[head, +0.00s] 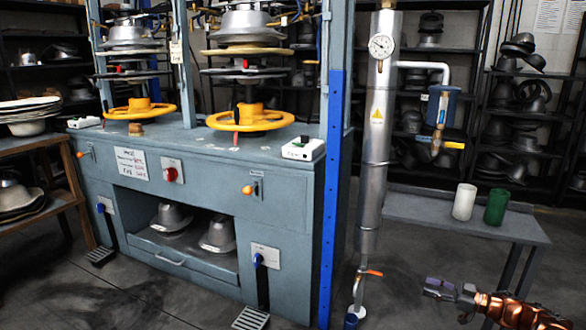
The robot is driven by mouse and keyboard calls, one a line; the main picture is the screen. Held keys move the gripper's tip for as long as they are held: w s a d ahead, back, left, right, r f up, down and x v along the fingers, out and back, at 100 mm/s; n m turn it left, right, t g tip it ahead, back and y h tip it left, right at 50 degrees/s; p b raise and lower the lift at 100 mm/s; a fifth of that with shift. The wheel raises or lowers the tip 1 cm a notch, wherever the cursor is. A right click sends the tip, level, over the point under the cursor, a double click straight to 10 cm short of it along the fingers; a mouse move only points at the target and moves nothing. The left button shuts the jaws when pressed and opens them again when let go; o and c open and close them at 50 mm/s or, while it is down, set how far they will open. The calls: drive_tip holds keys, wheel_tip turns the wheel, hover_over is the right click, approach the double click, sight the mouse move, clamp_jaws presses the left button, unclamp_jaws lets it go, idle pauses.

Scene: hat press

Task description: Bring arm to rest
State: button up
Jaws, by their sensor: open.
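My gripper (432,289) shows at the lower right of the head view, at the end of my copper-coloured arm (515,311). It points left and is open, with nothing visible between its fingers. It appears in front of open dark floor, apart from the metal pipe column and the side table.
A blue-grey hat press (215,205) with yellow handwheels (249,118) fills the left and centre. A metal column (375,150) with a gauge stands right of it. A grey table (480,220) holds a white cup (464,202) and a green cup (496,207). Shelves line the back.

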drive_tip(key=w+d+r+m+t+h+p, duration=0.1)
drive_tip(key=w+r+m+t+h+p, duration=0.15)
drive_tip(key=w+r, duration=0.45)
drive_tip(key=w+r+m+t+h+p, duration=0.1)
drive_tip(key=w+r+t+h+p, duration=0.15)
drive_tip(key=r, duration=0.95)
drive_tip(key=w+d+r+m+t+h+p, duration=0.1)
drive_tip(key=w+r+m+t+h+p, duration=0.15)
drive_tip(key=w+r, duration=0.45)
drive_tip(key=s+a+r+m+g+h+p, duration=0.1)
drive_tip(key=s+r+m+h+p, duration=0.3)
drive_tip(key=r, duration=0.5)
drive_tip(key=s+r+m+g+h+p, duration=0.1)
drive_tip(key=s+r+h+p, duration=0.1)
drive_tip(key=r+h+p, duration=0.5)
drive_tip(key=s+a+r+g+y+p, duration=0.1)
drive_tip(key=s+a+g+p, duration=0.3)
drive_tip(key=s, duration=1.7)
drive_tip(key=s+a+r+m+g+y+p, duration=0.1)
drive_tip(key=s+a+g+p, duration=0.4)
drive_tip(key=s+a, duration=0.8)
drive_tip(key=s+a+r+g+y+p, duration=0.1)
drive_tip(key=s+a+r+g+p, duration=0.2)
drive_tip(key=s, duration=2.6)
drive_tip(key=a+g+p, duration=0.1)
drive_tip(key=a+g, duration=0.4)
drive_tip(key=a, duration=0.1)
drive_tip(key=shift+a+r+m+p, duration=0.15)
drive_tip(key=shift+r+m+p, duration=0.15)
drive_tip(key=shift+m, duration=0.1)
